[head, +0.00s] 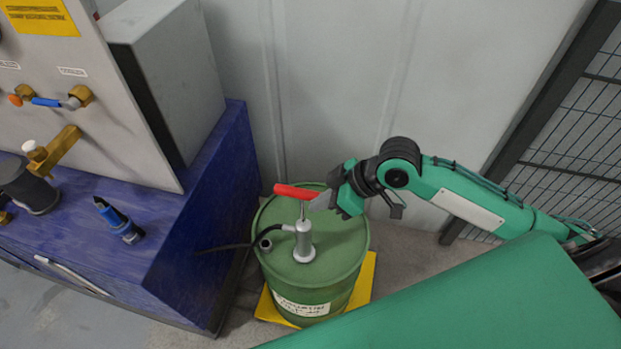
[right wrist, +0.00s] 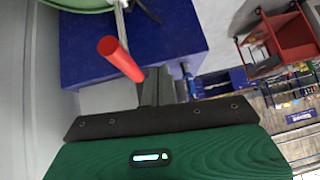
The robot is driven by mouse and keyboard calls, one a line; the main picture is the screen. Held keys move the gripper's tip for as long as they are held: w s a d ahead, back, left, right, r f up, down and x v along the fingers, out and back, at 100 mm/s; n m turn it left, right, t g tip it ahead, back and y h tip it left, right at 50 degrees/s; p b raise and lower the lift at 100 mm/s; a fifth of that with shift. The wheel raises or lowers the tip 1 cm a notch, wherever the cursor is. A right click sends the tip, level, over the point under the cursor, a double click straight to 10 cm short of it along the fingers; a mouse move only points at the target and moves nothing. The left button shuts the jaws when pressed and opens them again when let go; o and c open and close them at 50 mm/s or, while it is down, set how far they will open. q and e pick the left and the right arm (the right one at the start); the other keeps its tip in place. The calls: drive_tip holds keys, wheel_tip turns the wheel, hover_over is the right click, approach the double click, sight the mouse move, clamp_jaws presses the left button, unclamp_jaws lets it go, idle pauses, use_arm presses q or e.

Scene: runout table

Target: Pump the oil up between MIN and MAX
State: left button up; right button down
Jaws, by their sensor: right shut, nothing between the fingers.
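A green oil drum (head: 343,246) stands on a yellow base, with a grey hand pump (head: 303,243) upright on its lid. The pump has a red handle (head: 296,191) at its top, pointing left in the head view. My right gripper (head: 318,201) is shut and empty at the right end of the red handle. In the right wrist view the red handle (right wrist: 121,58) lies close to the shut fingers (right wrist: 158,88); I cannot tell whether they touch. A black hose (head: 245,245) runs left from the pump. No oil level or MIN and MAX marks are readable. My left gripper is not in view.
A blue bench (head: 205,225) with a panel of valves (head: 85,95) stands left of the drum. A blue-and-black tool (head: 120,222) is on it. A wall is behind the drum, a mesh fence (head: 565,140) at right. The right wrist view shows a red cart (right wrist: 277,45).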

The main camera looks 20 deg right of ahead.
drive_tip(key=w+d+r, duration=0.4)
drive_tip(key=d+r, duration=0.3)
drive_tip(key=r, duration=0.2)
drive_tip(key=shift+w+r+m+y, duration=0.3)
drive_tip(key=shift+m+y, duration=0.1)
drive_tip(key=p, duration=0.4)
hover_over(298, 189)
drive_tip(key=d, duration=0.3)
wheel_tip(298, 189, down, 7)
drive_tip(key=f, duration=0.1)
drive_tip(key=s+f+p, duration=0.1)
drive_tip(key=f, duration=0.1)
drive_tip(key=shift+a+f, duration=0.2)
drive_tip(key=shift+f, duration=0.3)
